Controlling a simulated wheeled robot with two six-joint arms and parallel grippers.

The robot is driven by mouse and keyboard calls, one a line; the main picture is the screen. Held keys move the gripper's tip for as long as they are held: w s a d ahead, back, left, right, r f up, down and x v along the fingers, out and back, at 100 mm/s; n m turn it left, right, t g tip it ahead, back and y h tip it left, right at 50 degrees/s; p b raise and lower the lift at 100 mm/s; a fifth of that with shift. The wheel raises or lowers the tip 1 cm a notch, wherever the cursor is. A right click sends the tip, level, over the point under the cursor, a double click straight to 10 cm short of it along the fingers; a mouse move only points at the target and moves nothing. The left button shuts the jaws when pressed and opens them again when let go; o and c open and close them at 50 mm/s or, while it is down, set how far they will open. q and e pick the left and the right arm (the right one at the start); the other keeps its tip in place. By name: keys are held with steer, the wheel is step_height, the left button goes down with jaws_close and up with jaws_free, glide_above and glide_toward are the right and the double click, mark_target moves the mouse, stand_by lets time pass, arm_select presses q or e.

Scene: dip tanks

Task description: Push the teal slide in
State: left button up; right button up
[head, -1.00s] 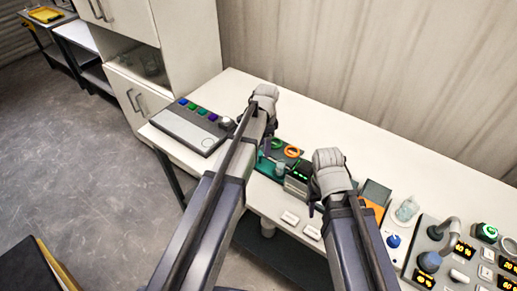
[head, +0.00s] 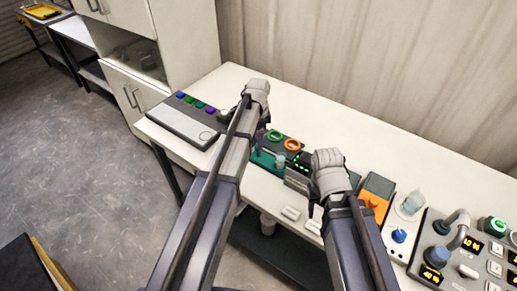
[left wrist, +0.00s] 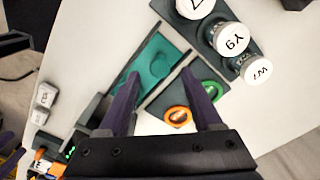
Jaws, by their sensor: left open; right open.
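The teal slide (left wrist: 160,52) shows in the left wrist view as a flat teal piece with a round raised knob, in a dark frame. In the head view the teal part (head: 264,158) is partly hidden behind my left arm. My left gripper (left wrist: 161,78) is open and empty.
A green ring (left wrist: 211,89) and an orange ring (left wrist: 178,115) lie beside the slide. White-capped jars (left wrist: 231,38) stand close by. A grey panel with coloured buttons (head: 183,122) is at left, an orange-marked unit (head: 372,200) at right. The bench's back is clear.

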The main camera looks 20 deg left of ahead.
arm_select(q)
steer(key=shift+f+b, duration=0.9)
steer(key=shift+f, duration=0.55)
arm_select(e)
steer(key=shift+f, duration=1.45)
arm_select(q)
steer(key=shift+r, duration=0.1)
steer(key=shift+c, duration=0.3)
jaws_close()
